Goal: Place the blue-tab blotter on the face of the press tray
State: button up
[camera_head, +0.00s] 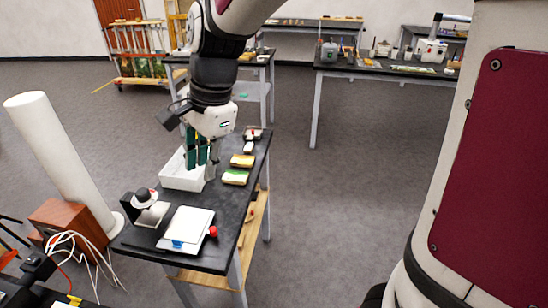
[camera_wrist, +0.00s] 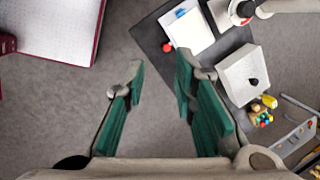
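A flat white sheet with a blue tab, which looks like the blotter (camera_head: 190,221), lies near the front end of the dark table. Its blue tab (camera_head: 177,244) is at the near edge. A pale flat base with a red knob (camera_head: 213,231) beside it seems to be the press tray (camera_head: 168,245); I cannot tell how much of its face the sheet covers. The white sheet also shows in the wrist view (camera_wrist: 190,33). My gripper (camera_head: 201,165), with green fingers, hangs near the white box, farther back. In the wrist view my gripper (camera_wrist: 161,72) is open and empty.
A white open box (camera_head: 182,176) stands mid-table. A small stand with a round top (camera_head: 147,203) is left of the sheet. A white tube (camera_head: 62,160) leans at the left. Floor is open to the table's right.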

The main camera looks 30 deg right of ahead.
jog(key=s+d+r+n+t+h, duration=0.1)
jog(key=s+d+r+n+t, duration=0.1)
jog(key=s+n, duration=0.5)
jog(key=s+d+r+n+t+h, duration=0.1)
jog(key=s+d+r+n+t, duration=0.1)
jog(key=s+d+r+n, duration=0.2)
jog(key=s+d+n, duration=0.3)
jog(key=s, duration=0.3)
jog(key=shift+d+r, duration=0.1)
jog(key=shift+r, duration=0.05)
